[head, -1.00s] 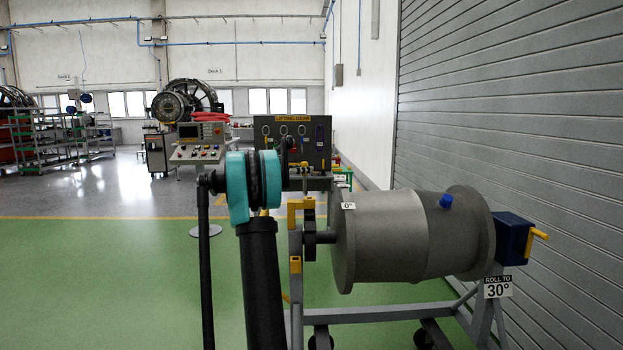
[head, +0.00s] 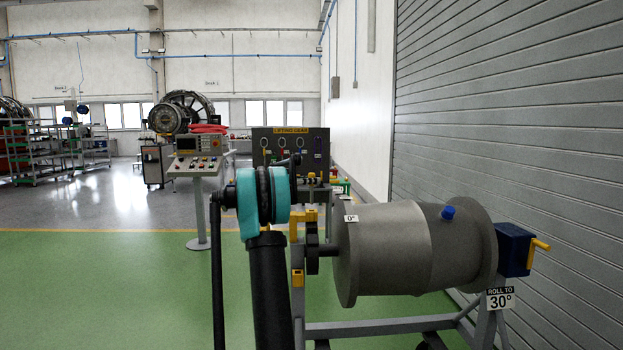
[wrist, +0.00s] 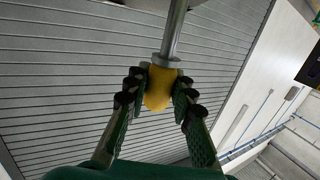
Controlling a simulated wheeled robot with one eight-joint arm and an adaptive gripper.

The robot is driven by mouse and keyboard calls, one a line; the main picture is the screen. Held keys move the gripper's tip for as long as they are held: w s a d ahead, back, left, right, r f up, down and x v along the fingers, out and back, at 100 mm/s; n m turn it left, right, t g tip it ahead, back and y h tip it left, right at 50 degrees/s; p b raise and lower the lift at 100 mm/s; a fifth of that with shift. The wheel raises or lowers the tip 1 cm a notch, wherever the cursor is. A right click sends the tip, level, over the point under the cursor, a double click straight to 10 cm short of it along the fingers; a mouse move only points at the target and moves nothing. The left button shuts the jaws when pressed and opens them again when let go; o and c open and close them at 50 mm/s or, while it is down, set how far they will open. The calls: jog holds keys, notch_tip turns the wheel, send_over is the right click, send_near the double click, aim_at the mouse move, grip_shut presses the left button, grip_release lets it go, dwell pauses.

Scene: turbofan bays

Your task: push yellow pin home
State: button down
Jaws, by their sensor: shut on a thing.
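In the wrist view my gripper (wrist: 160,82) is closed from both sides on the rounded yellow knob of the pin (wrist: 160,98). A grey metal collar and shaft run up from the knob, out of the top of the picture. How deep the pin sits cannot be told. In the head view my arm stands in front of the grey drum's left end, and the gripper cannot be made out there. The stand's left post carries a yellow bracket (head: 297,279). The grey drum (head: 395,248) lies on its side, with a 0° label on its left rim.
A blue box (head: 514,249) with a yellow handle is at the drum's right end, above a "ROLL TO 30°" sign (head: 500,299). A grey shutter wall (head: 530,110) stands close on the right. A control console (head: 197,165) stands behind. Green floor at left is clear.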

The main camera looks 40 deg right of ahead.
aim_at(311, 203)
jog(key=shift+f, duration=2)
jog(key=shift+f, duration=2.8)
jog(key=c, duration=1.2)
grip_release()
jog(key=w+a, duration=0.1)
jog(key=a, duration=1.1)
jog(key=shift+r, duration=0.45)
jog(key=s+a+f+n+t+y, duration=0.2)
jog(key=s+a+f+n+y, duration=0.3)
jog(key=s+a+f, duration=0.5)
jog(key=s+a+f+n+t+y, duration=0.1)
jog(key=s+a+f+n+y, duration=0.5)
jog(key=s+a+f, duration=0.4)
jog(key=s+a+f+n+t+y, duration=0.2)
jog(key=s+a+f+n+y, duration=0.4)
jog(key=s+a, duration=1.2)
notch_tip(311, 203, down, 5)
jog(key=shift+s+a+r+n+t, duration=0.15)
jog(key=shift+s+n+t, duration=0.15)
jog(key=shift+s+n, duration=0.6)
